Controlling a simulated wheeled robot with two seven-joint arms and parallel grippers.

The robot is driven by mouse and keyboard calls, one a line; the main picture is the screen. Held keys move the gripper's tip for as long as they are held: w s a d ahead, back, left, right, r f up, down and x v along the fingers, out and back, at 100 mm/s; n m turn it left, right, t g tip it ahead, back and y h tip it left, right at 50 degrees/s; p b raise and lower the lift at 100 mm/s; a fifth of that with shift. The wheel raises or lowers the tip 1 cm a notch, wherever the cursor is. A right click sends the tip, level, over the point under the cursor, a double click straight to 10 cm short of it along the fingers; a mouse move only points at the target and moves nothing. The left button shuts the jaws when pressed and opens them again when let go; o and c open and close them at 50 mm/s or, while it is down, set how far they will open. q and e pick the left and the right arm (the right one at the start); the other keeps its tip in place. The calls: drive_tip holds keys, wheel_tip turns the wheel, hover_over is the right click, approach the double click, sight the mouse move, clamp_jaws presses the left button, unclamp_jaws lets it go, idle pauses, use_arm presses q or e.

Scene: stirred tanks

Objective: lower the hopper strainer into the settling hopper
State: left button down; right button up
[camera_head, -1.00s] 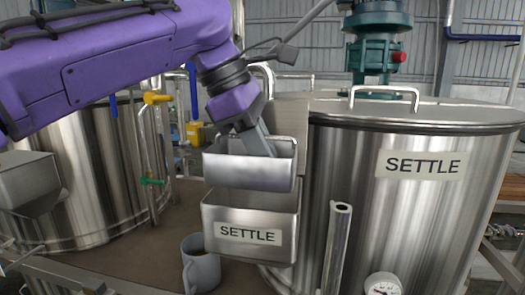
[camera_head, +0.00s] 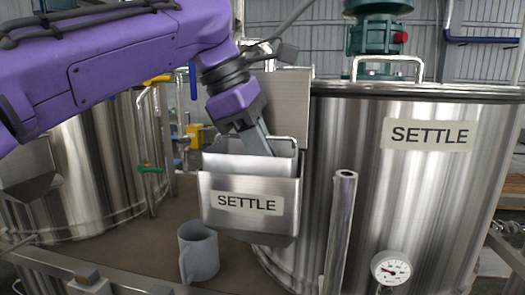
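The hopper strainer (camera_head: 238,165) is a metal box with a wire handle at its top. It sits mostly inside the settling hopper (camera_head: 216,222), upright, with a band of its front face and its rim above the hopper's front edge. The hopper is an open metal box with a SETTLE label, fixed at the left side of the SETTLE tank (camera_head: 420,190). My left gripper (camera_head: 263,147) reaches down from the upper left and is shut on the strainer at its top. The fingertips are partly hidden behind the strainer's front wall. My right gripper is not in view.
A grey mug (camera_head: 199,252) stands on the brown deck (camera_head: 140,235) below the hopper. An upright pipe (camera_head: 340,230) and a round gauge (camera_head: 391,268) stand in front of the tank.

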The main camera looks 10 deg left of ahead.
use_arm(q)
drive_tip(key=shift+f+b, duration=1.85)
drive_tip(key=shift+f, duration=0.75)
drive_tip(key=c, duration=1.1)
unclamp_jaws()
drive_tip(key=p+v, duration=0.5)
drive_tip(key=v, duration=0.5)
drive_tip(key=shift+a+r, duration=0.1)
drive_tip(key=shift+r, duration=0.25)
wheel_tip(320, 180, up, 10)
drive_tip(key=p, duration=1.1)
drive_tip(key=shift+p, duration=0.35)
